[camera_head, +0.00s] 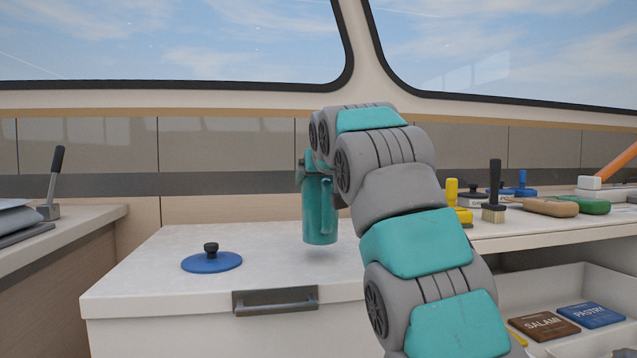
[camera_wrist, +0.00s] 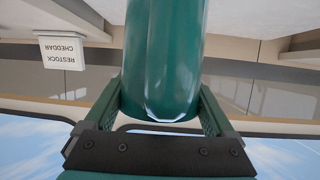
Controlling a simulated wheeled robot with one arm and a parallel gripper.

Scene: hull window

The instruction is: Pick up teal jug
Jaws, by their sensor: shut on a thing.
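The teal jug (camera_head: 319,212) is a tall cylinder above the white counter, left of my arm in the head view. A shadow lies on the counter under it, and its base looks a little above the surface. It hangs close to upright. My gripper (camera_head: 312,165) is at the jug's upper part, partly hidden by my arm. In the wrist view the jug (camera_wrist: 163,60) fills the middle, between the two fingers of my gripper (camera_wrist: 162,105), which are shut on it from both sides.
A blue lid with a black knob (camera_head: 211,259) lies on the counter (camera_head: 150,275) at left. A drawer handle (camera_head: 275,300) is at the front. Brushes and tools (camera_head: 493,195) stand at right above an open drawer (camera_head: 560,285) with labelled blocks. A "RESTOCK CHEDDAR" sign (camera_wrist: 62,50) shows in the wrist view.

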